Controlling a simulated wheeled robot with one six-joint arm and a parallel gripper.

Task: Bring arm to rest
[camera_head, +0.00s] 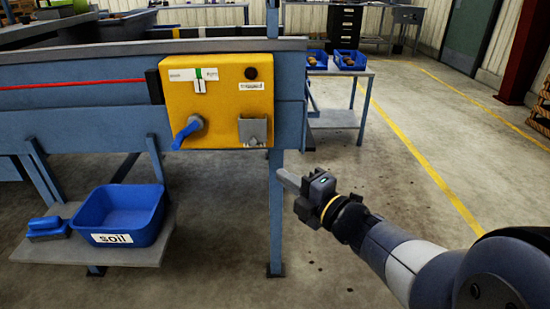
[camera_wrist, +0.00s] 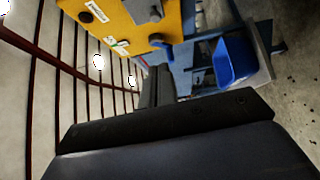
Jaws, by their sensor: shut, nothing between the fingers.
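My gripper (camera_head: 285,178) is at the end of my arm, which reaches in from the lower right in the head view. It is shut and empty, in open air to the right of the grader's front leg and below the yellow control panel (camera_head: 232,75). The panel carries a blue handle (camera_head: 187,131), a grey holder (camera_head: 253,131), a black knob and a small slider with a green mark. The panel also shows in the wrist view (camera_wrist: 128,30), turned on its side. The gripper touches nothing that I can see.
A blue bin labelled soil (camera_head: 118,215) and a blue brush (camera_head: 47,228) sit on a low shelf (camera_head: 150,252) at the left. A table (camera_head: 335,117) with blue trays of potatoes stands behind. Open concrete floor with a yellow line lies at the right.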

